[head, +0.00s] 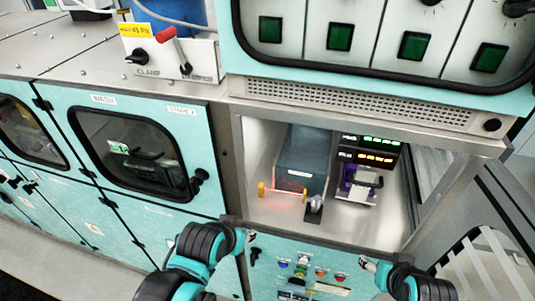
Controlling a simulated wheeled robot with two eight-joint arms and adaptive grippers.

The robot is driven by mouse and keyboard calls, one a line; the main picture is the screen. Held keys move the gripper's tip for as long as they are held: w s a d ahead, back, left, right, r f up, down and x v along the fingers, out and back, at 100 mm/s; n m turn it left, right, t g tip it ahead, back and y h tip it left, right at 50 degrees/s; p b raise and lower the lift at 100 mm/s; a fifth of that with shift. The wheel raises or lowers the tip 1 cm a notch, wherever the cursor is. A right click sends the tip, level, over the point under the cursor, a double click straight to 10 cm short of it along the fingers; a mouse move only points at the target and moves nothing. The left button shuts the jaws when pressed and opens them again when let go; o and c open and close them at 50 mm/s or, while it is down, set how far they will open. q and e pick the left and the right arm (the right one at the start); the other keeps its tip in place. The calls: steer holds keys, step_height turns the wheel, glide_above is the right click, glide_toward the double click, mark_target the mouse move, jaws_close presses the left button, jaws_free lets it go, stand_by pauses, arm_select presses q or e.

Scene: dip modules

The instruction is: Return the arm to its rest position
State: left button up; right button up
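My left arm, black and teal, rises from the bottom of the head view, left of centre. Its gripper (234,222) is small and dark against the cabinet front, just below the left side of the open bay. My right arm is at the bottom right. Its gripper (371,264) points left in front of the lower control panel, below the bay. Both grippers are outside the bay. I see nothing held in either, but the fingers are too small to tell whether they are open or shut.
The open bay (375,215) holds a blue-grey box (303,160) and a dark module with lit displays (365,172). A control panel with coloured buttons (302,272) is below it. A closed teal door with a window (135,150) is at left; an open panel (485,200) is at right.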

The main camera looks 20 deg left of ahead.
step_height(320, 180, down, 18)
steer(key=b, duration=1.7)
steer(key=shift+r, duration=0.15)
